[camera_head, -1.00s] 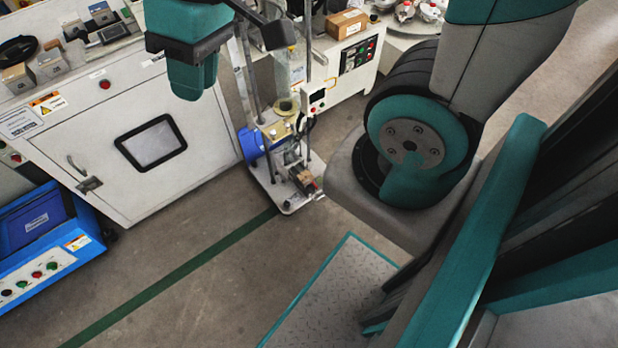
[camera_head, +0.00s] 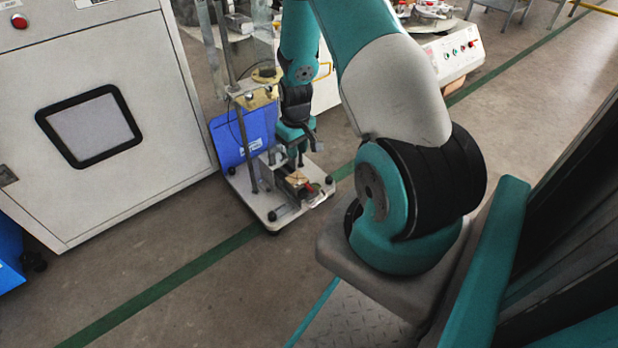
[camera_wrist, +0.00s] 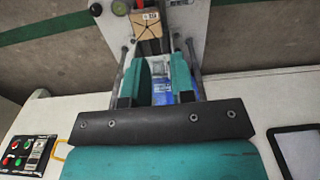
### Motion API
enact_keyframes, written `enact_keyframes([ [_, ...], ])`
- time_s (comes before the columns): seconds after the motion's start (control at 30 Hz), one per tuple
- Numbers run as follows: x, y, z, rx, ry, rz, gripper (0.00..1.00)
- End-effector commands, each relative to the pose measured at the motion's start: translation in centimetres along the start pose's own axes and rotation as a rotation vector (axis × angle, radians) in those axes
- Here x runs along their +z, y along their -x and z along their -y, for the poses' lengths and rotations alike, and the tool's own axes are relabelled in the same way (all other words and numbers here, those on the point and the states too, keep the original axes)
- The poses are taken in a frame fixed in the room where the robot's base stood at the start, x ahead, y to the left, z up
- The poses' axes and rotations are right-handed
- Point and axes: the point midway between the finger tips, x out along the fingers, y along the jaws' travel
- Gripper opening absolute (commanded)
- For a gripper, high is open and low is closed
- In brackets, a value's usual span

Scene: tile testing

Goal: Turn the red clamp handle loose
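The red clamp handle (camera_head: 309,187) is small, at the front of a clamp on the low base plate of a test stand. A brown tile-like block (camera_head: 297,178) sits at the clamp. In the wrist view the brown block (camera_wrist: 147,23) is at the top centre, and a bit of the red handle (camera_wrist: 140,3) shows at the top edge. My gripper (camera_wrist: 161,62) is open, its two teal fingers apart with nothing held between them. It is beside the stand's posts, short of the block and handle. The handle is too small to tell how it is turned.
The stand's base plate (camera_head: 271,212) stands on the floor, with a blue panel (camera_head: 243,137) behind it. A white cabinet (camera_head: 150,160) is at the left. A white machine with buttons (camera_head: 455,57) is at the back right. The floor in front is clear.

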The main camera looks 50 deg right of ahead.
Motion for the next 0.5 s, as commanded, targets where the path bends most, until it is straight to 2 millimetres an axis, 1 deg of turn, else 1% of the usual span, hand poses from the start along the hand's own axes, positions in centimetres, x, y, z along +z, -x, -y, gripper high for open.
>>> enact_keyframes([
  [0.03, 0.6, -2.6, -1.2, 0.001, -0.017, 0.014, 0.23],
  [0.1, 1.1, -4.5, -2.3, 0.004, -0.029, 0.020, 0.23],
  [0.23, 1.7, -6.2, -3.2, 0.007, -0.039, 0.028, 0.23],
  [0.37, 1.8, -7.2, -3.4, 0.008, -0.039, 0.028, 0.23],
  [0.5, 1.8, -9.1, -3.4, 0.008, -0.039, 0.028, 0.23],
])
